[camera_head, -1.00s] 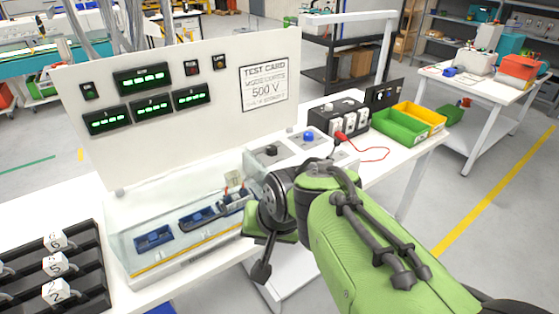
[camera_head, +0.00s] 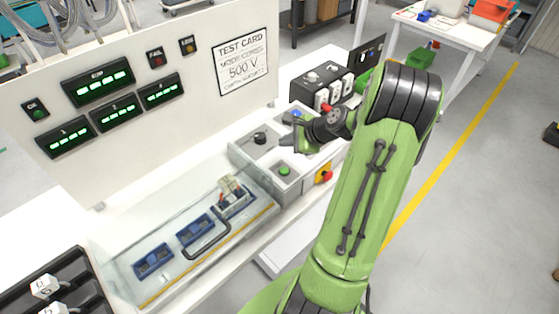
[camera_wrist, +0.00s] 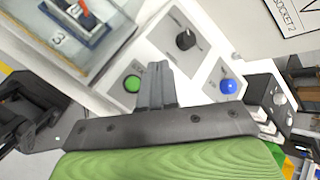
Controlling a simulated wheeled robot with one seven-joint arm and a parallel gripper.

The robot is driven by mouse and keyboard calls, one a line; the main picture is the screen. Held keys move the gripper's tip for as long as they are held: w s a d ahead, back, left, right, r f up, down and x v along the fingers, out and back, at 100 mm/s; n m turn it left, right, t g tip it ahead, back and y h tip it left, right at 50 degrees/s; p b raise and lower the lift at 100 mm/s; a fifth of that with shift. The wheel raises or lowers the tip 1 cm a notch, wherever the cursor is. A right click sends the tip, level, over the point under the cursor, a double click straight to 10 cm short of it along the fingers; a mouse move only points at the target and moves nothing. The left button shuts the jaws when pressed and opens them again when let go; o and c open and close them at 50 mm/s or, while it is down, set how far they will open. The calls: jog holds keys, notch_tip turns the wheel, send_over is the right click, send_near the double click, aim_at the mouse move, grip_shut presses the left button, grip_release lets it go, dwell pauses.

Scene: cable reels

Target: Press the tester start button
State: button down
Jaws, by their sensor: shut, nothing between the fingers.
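The tester's pale control box (camera_head: 240,152) carries a green button (camera_head: 285,170), a black knob (camera_head: 260,138) and a blue button (camera_head: 297,115). The wrist view shows the green button (camera_wrist: 132,83) just left of my gripper (camera_wrist: 158,68), the blue button (camera_wrist: 228,86) to the right and the knob (camera_wrist: 186,40) beyond. My gripper (camera_head: 288,147) is shut and empty, over the control box, between the green and blue buttons in the head view. Whether it touches the box is not clear, but the green button is uncovered.
A red emergency knob (camera_head: 327,176) is on the box's front. A clear-walled test bay (camera_head: 170,240) with blue sockets is left of it. The panel (camera_head: 190,75) with green displays and a 500 V card stands behind. A black socket unit (camera_head: 318,82) is close behind my gripper.

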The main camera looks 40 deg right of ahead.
aim_at(287, 172)
notch_tip(287, 172, down, 8)
jog(key=b, duration=0.7)
jog(key=shift+s+a+f+b, duration=0.1)
jog(key=shift+s+f+b, duration=0.05)
jog(key=shift+f+b, duration=0.15)
jog(key=shift+f, duration=0.15)
dwell(1.5)
jog(key=shift+f, duration=0.4)
jog(key=shift+f+b, duration=0.4)
jog(key=shift+f, duration=0.05)
dwell(0.4)
jog(key=shift+r, duration=0.15)
jog(key=shift+r+p, duration=0.75)
jog(key=shift+p, duration=0.15)
